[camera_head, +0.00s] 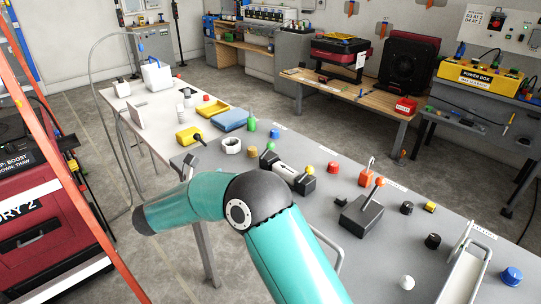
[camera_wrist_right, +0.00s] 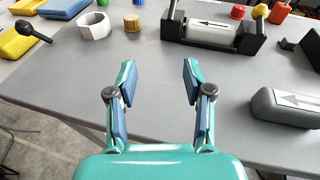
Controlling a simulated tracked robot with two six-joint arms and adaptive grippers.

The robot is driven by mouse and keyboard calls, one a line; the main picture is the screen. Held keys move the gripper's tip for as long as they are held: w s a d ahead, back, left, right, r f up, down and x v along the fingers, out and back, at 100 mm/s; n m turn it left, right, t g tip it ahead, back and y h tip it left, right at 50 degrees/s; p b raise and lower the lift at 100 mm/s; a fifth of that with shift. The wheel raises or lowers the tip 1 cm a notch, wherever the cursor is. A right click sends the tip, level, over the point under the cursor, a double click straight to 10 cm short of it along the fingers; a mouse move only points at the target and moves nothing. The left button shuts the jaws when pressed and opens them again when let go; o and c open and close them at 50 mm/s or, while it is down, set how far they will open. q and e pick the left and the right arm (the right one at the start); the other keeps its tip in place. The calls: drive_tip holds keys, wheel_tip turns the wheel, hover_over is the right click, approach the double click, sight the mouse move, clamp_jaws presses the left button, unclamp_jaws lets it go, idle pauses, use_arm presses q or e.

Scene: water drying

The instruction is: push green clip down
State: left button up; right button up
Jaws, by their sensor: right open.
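In the head view a small upright green piece (camera_head: 252,124) stands on the grey table by the blue block. A green ball (camera_head: 270,146) sits at the far end of a black holder (camera_head: 290,174) with a white cylinder and arrow label. I cannot tell whether either is the green clip. My right gripper (camera_wrist_right: 157,85) is open and empty in the right wrist view, over the near edge of the table. The holder shows beyond its fingers there, at upper right, apart from them. My teal arm hides part of the table in the head view. My left gripper is not in view.
A white ring (camera_head: 231,145), blue block (camera_head: 235,120) and yellow block (camera_head: 188,135) lie left of the holder. A dark lever box (camera_head: 360,214) with an orange knob stands to the right. In the wrist view the grey tabletop (camera_wrist_right: 150,60) is clear between the fingers and holder.

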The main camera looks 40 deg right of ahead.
sight(267, 150)
drive_tip(key=shift+s+d+r+n+g+h, duration=0.1)
drive_tip(key=shift+d+r+n+g+h, duration=0.15)
drive_tip(key=shift+d+h, duration=0.35)
drive_tip(key=shift+s+d+r+n+g+h, duration=0.15)
drive_tip(key=shift+d+g+h, duration=0.1)
drive_tip(key=shift+d+h, duration=0.35)
drive_tip(key=shift+d+r, duration=0.15)
drive_tip(key=shift+d, duration=0.1)
drive_tip(key=d, duration=0.5)
drive_tip(key=w+d+p, duration=0.1)
drive_tip(key=d, duration=1)
drive_tip(key=shift+w+d, duration=0.15)
drive_tip(key=shift+w, duration=0.25)
clamp_jaws()
drive_tip(key=y+p, duration=0.1)
drive_tip(key=p, duration=0.2)
drive_tip(key=shift+d+y, duration=0.15)
drive_tip(key=shift+y, duration=0.15)
drive_tip(key=shift+d+f+g, duration=0.1)
drive_tip(key=shift+f+g, duration=0.15)
drive_tip(key=shift+g, duration=0.05)
drive_tip(key=shift+f+y+p, duration=0.2)
drive_tip(key=shift+y+p, duration=0.15)
drive_tip(key=shift+y, duration=0.15)
drive_tip(key=shift+f, duration=0.15)
